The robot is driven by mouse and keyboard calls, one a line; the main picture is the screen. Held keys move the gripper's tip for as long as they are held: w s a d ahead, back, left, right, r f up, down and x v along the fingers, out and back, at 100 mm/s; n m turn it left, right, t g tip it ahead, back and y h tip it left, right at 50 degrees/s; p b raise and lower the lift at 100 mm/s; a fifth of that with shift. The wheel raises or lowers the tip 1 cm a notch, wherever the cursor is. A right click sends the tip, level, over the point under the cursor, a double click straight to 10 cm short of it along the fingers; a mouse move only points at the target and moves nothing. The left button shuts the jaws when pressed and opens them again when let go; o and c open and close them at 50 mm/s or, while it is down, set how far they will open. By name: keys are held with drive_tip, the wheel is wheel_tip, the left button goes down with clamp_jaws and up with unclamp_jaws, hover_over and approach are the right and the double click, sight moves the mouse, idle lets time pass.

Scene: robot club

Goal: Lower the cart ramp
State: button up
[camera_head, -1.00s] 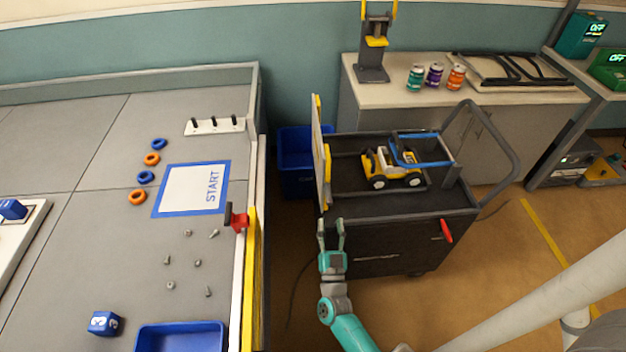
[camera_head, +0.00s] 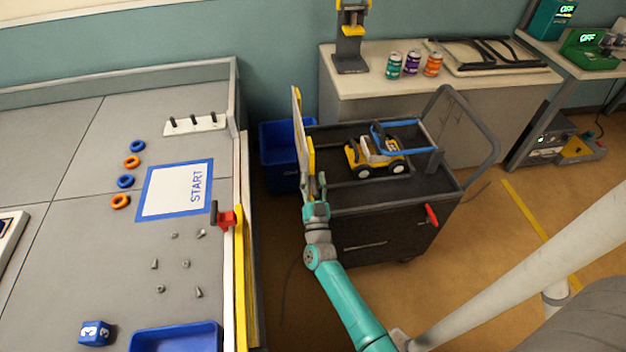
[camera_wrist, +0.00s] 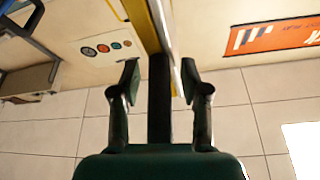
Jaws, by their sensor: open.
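The cart (camera_head: 385,225) is dark, with a push handle at its right end. Its ramp (camera_head: 299,130) is a pale panel with yellow edging, standing upright at the cart's left end. My gripper (camera_head: 316,185) is open at the ramp's near lower edge in the head view. In the wrist view my gripper (camera_wrist: 160,72) has its two fingers apart, with the ramp's yellow edge (camera_wrist: 143,22) running down towards the gap. A dark strip shows between the fingers. I cannot tell whether they touch the ramp. A red latch handle (camera_head: 431,215) is on the cart's near side.
A yellow toy truck (camera_head: 375,160) stands on the cart. A blue bin (camera_head: 279,165) is on the floor behind the ramp. The grey mat table (camera_head: 90,240) is to the left, with a red clamp (camera_head: 227,218) at its edge. Floor lies between table and cart.

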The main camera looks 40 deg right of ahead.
clamp_jaws()
drive_tip(key=shift+w+a+n, duration=0.2)
drive_tip(key=shift+a+n, duration=0.05)
drive_tip(key=shift+n, duration=0.15)
idle(0.4)
